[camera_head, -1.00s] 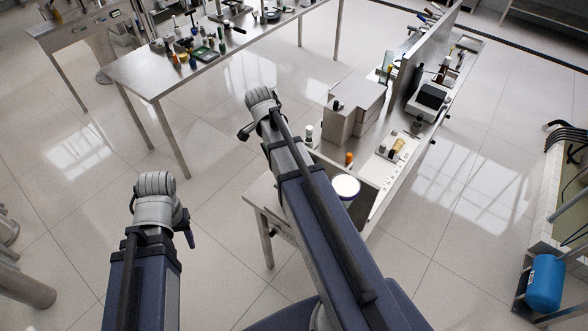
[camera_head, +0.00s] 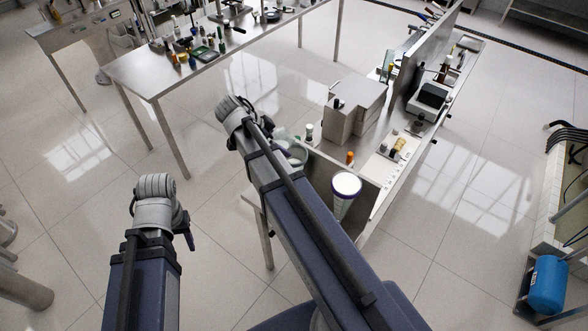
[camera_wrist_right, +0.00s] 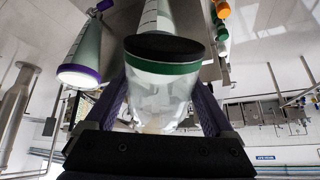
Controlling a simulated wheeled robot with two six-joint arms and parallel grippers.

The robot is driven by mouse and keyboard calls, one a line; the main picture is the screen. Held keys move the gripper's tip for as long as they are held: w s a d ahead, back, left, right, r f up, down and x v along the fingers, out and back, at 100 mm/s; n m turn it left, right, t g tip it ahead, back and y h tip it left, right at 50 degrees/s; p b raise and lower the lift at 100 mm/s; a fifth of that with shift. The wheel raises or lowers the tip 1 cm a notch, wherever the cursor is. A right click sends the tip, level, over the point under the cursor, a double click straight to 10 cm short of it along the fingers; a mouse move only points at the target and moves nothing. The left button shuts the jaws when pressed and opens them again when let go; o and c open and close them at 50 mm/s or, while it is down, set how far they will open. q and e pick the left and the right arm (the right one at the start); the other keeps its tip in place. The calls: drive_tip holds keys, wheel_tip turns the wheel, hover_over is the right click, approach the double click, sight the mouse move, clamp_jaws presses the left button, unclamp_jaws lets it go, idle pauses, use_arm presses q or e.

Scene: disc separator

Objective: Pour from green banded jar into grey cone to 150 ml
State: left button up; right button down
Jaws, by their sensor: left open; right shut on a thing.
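The green banded jar (camera_wrist_right: 164,98) fills the middle of the right wrist view. It is clear glass with a green band and a black end, and something pale shows inside. My right gripper (camera_wrist_right: 160,108) is shut on it, with a purple finger on each side. A cone with a purple rim and pale round end (camera_wrist_right: 80,72) is left of the jar and apart from it. In the head view, a cone with a white top (camera_head: 346,186) stands beside my right forearm. The right fingers are mostly hidden there. My left gripper (camera_head: 187,232) is open and empty over the floor.
A bench with a grey box (camera_head: 352,108), an orange-capped bottle (camera_head: 350,158) and an upright panel (camera_head: 430,55) lies beyond my right arm. Another table (camera_head: 150,80) with bottles and tools stands at the back left. Floor between them is clear.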

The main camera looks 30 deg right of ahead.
sight(278, 132)
drive_tip(key=h+b, duration=0.3)
drive_tip(key=b, duration=0.1)
drive_tip(key=d+h+b, duration=0.1)
drive_tip(key=h+b, duration=0.2)
drive_tip(key=b, duration=0.2)
drive_tip(key=d+g+h+b, duration=0.1)
drive_tip(key=h+b, duration=0.2)
drive_tip(key=b, duration=0.2)
drive_tip(key=shift+s+d+f, duration=0.1)
drive_tip(key=shift+s+f, duration=0.05)
drive_tip(key=shift+d+r+h+b, duration=0.1)
drive_tip(key=shift+r+h+b, duration=0.15)
drive_tip(key=shift+h+b, duration=0.5)
drive_tip(key=shift+r, duration=0.1)
drive_tip(key=shift+r, duration=0.1)
wheel_tip(278, 132, up, 4)
drive_tip(key=p, duration=0.4)
